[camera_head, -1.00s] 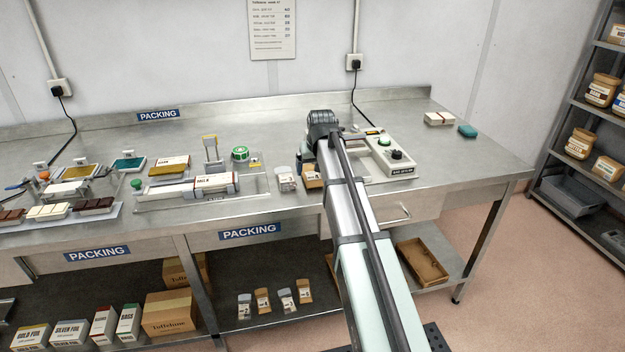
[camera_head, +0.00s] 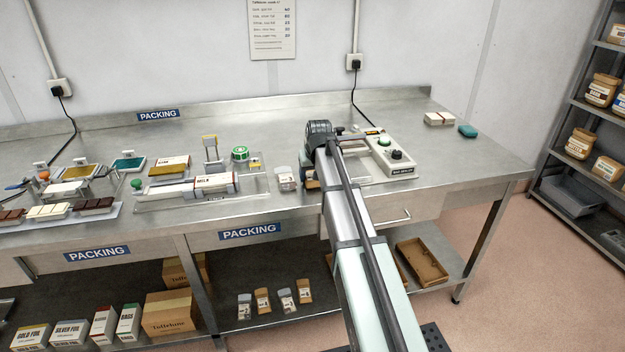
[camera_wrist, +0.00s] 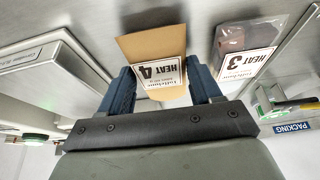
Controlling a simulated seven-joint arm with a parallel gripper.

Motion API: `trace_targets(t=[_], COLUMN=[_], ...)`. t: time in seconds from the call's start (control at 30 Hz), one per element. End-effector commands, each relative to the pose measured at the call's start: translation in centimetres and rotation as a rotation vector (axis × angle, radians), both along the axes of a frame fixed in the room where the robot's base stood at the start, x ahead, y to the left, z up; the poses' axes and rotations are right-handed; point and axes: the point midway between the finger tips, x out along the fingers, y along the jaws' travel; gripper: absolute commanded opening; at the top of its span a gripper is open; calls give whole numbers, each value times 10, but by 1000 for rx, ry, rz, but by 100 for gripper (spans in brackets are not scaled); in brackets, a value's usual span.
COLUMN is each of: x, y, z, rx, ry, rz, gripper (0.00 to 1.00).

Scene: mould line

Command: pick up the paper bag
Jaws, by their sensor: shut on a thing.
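The brown paper bag (camera_wrist: 152,44) has a white label reading "HEAT 4" and fills the gap between the two blue fingers in the wrist view. My gripper (camera_wrist: 161,74) is shut on it, with a finger on each side. In the head view my wrist and arm stand in front of the bag, at the bench's front edge left of the sealing machine, so the bag and fingers are mostly hidden there. I cannot tell whether the bag is clear of the bench top.
A clear bag labelled "HEAT 3" (camera_wrist: 245,50) stands close beside the paper bag; it also shows in the head view (camera_head: 286,178). The sealing machine (camera_head: 375,160) is just right of my wrist.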

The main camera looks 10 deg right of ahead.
Motion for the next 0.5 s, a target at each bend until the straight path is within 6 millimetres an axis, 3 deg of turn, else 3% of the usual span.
trace_targets(t=[0.2, 0.5], x=[0, 0], y=[0, 0], z=[0, 5], rx=[0, 0], ry=[0, -1], rz=[0, 0], gripper=[32, 32])
